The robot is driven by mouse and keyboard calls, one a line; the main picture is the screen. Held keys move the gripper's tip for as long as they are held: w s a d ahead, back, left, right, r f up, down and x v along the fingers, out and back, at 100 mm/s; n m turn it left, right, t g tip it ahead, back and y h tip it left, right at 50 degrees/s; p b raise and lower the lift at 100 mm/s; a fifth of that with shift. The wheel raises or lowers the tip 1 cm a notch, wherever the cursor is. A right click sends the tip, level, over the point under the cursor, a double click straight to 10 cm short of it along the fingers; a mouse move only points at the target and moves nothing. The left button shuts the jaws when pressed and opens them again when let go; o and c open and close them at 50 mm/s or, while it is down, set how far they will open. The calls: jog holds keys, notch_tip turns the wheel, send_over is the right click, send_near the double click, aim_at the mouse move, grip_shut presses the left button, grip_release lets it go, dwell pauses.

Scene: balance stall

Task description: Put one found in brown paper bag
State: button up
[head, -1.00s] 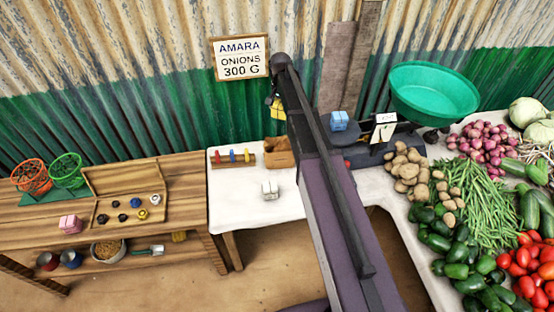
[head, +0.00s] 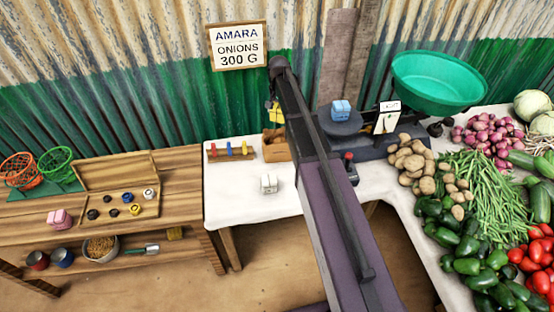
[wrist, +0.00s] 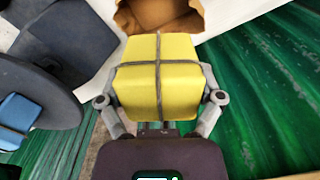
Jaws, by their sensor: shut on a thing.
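My gripper (wrist: 160,100) is shut on a yellow block (wrist: 158,80) tied with grey string, with a finger on each side. In the head view the yellow block (head: 275,112) shows beside my arm, above the brown paper bag (head: 275,148). The bag stands open on the white table, partly behind my arm. In the wrist view the open bag (wrist: 160,15) is just beyond the block, which hides part of it. The block is outside the bag.
A blue tied block (head: 340,110) sits on the scale's dark plate; the scale has a green bowl (head: 438,80). A white block (head: 268,184) is on the white table, a pink one (head: 59,218) on the wooden table. Vegetables crowd the right.

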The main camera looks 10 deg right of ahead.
jog(key=shift+f+b, duration=0.45)
jog(key=shift+f, duration=0.4)
jog(key=b, duration=1.4)
send_near(278, 140)
jog(key=s+f, duration=0.4)
jog(key=f, duration=0.1)
jog(key=shift+s+a, duration=0.35)
jog(key=shift+a, duration=0.05)
jog(key=shift+f, duration=0.15)
jog(key=shift+f+b, duration=1.85)
jog(key=shift+b, duration=0.2)
jog(key=shift+f, duration=0.1)
jog(key=o, duration=1.1)
jog(key=shift+c, duration=0.2)
